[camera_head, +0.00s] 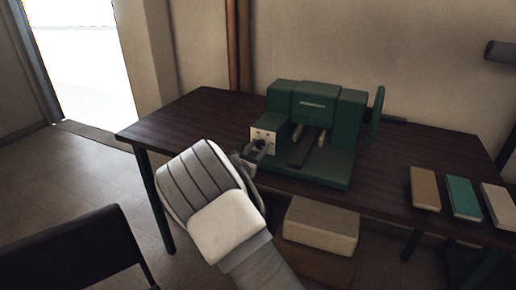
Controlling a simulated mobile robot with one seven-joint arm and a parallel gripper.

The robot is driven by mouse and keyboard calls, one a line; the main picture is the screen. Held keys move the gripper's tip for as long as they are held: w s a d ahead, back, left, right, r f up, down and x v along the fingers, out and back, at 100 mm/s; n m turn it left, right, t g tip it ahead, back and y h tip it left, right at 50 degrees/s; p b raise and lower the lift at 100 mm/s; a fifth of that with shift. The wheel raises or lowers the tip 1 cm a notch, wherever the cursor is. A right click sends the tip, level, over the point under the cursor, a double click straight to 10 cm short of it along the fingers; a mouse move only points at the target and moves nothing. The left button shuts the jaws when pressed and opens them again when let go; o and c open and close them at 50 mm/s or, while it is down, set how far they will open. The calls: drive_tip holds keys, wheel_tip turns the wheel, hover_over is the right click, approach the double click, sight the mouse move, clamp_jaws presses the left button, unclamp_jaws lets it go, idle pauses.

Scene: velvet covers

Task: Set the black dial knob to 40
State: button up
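A green machine (335,118) stands on the dark table. A small white panel (258,133) with dark spots is on its left front. My arm comes up from the bottom, and my gripper (257,149) is right at the lower part of this panel. A dark shape there may be the black dial knob or my fingers; I cannot tell them apart. The dial's marks and its setting are too small to read. Whether my fingers touch or hold the knob cannot be seen.
The dark table (200,113) is bare left of the machine. Brown (424,188), teal (463,197) and pale (498,206) blocks lie at its right. A pale box (321,226) is below the table front. A dark chair (80,250) stands at lower left.

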clamp_jaws()
drive_tip(key=shift+r+n+p, duration=0.1)
drive_tip(key=shift+n+p, duration=0.3)
drive_tip(key=shift+p, duration=0.1)
drive_tip(key=shift+r+n+p, duration=0.1)
drive_tip(key=shift+n+p, duration=0.9)
drive_tip(key=shift+p, duration=0.05)
drive_tip(key=n+p, duration=0.2)
drive_tip(key=shift+n, duration=0.4)
drive_tip(key=n+p, duration=0.3)
drive_tip(key=n, duration=0.1)
drive_tip(key=shift+p, duration=0.35)
drive_tip(key=shift+d+n+p, duration=0.1)
drive_tip(key=shift+n+p, duration=0.45)
drive_tip(key=shift+n, duration=0.45)
drive_tip(key=shift+f, duration=0.2)
